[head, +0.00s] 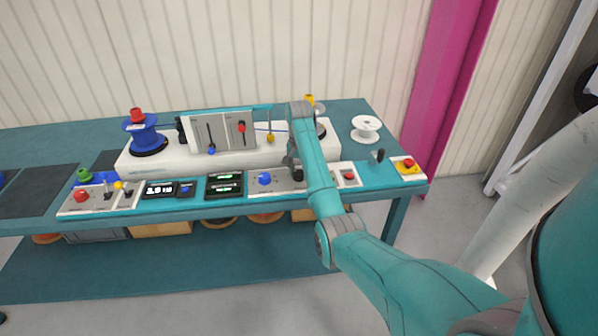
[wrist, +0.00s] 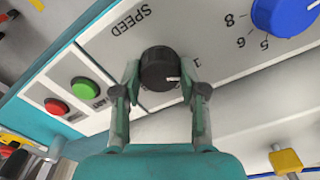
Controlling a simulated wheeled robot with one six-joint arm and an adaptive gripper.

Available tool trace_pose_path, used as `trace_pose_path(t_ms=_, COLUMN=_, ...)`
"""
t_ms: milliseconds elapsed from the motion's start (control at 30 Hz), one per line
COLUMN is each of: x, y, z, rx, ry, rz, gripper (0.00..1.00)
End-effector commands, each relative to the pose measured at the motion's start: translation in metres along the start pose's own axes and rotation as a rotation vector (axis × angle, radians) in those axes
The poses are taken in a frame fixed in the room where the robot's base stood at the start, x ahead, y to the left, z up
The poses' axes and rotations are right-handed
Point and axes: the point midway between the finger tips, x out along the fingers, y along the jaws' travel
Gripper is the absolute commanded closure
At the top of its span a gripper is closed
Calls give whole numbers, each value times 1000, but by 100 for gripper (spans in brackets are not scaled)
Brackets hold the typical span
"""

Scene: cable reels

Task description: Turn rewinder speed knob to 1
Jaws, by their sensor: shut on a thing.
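The black speed knob (wrist: 160,66) sits on a white panel under the upside-down word SPEED in the wrist view. Its white pointer line (wrist: 173,79) points to the right in the picture, towards the side where a printed 1 (wrist: 197,62) stands. I cannot tell whether it lines up exactly with the 1. My gripper (wrist: 160,76) is shut on the knob, one finger on each side.
A blue knob (wrist: 283,14) with numbers around it is close by on the same panel. Green (wrist: 86,87) and red (wrist: 57,106) buttons lie on the other side.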

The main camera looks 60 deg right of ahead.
Motion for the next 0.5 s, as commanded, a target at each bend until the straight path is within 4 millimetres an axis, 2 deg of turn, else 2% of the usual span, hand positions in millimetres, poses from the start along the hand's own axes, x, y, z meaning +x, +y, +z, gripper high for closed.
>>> trace_pose_path(t_ms=133, x=1, y=0, z=0, rx=-1, ry=-1, rz=0, gripper=93)
trace_pose_path(t_ms=167, x=1, y=0, z=0, rx=-1, ry=-1, rz=0, gripper=51)
trace_pose_path(t_ms=233, x=1, y=0, z=0, rx=-1, ry=-1, rz=0, gripper=33)
trace_pose_path(t_ms=500, x=0, y=0, z=0, rx=0, ry=-1, rz=0, gripper=33)
